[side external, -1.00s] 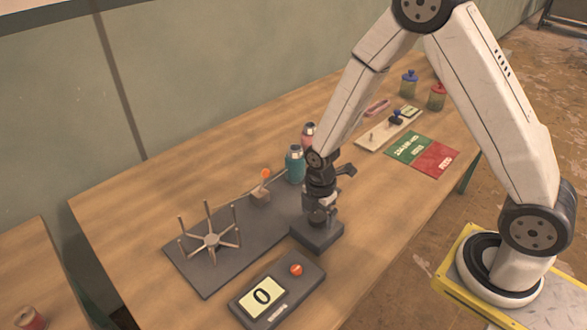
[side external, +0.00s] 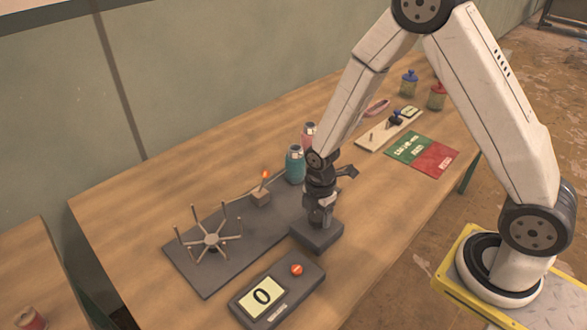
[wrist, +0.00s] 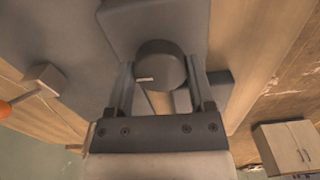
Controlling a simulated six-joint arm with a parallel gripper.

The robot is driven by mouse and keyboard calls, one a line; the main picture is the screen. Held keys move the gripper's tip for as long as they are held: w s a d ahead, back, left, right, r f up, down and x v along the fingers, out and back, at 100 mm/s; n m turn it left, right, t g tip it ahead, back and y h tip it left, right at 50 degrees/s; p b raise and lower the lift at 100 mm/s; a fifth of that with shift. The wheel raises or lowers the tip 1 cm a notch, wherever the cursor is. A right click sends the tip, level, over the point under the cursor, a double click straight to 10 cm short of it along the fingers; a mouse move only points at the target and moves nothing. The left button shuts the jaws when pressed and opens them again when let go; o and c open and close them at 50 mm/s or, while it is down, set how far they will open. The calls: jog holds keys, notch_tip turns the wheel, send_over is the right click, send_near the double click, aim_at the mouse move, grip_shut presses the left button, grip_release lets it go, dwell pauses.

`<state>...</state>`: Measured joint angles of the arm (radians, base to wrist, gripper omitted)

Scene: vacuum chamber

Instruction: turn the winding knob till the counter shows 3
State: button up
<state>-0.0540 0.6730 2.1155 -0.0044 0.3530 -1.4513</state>
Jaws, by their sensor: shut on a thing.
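The winding knob is a dark round cylinder (wrist: 160,64) with a short pale mark on its face, seen in the wrist view. It sits on a dark block (side external: 318,234) at the right end of a dark base plate. My gripper (side external: 320,216) points down over this block, and its two fingers (wrist: 157,88) are shut on the knob from both sides. The counter (side external: 262,297) in front of the plate shows 0 and has an orange-red button (side external: 296,270). A spoked wheel (side external: 211,241) stands on the left part of the plate.
A small block with an orange-tipped stick (side external: 262,196) stands behind the plate's middle. Teal (side external: 295,165) and pink (side external: 309,132) bottles stand close behind my gripper. A green and red mat (side external: 422,153) lies to the right. The table's left end is clear.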

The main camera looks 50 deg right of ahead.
jog(key=m, duration=0.6)
jog(key=shift+a, duration=0.1)
jog(key=m, duration=0.6)
jog(key=shift+m, duration=0.3)
jog(key=m, duration=1.1)
jog(key=shift+w+m, duration=0.1)
jog(key=shift+m, duration=0.2)
jog(key=o, duration=1.2)
jog(key=shift+r, duration=0.1)
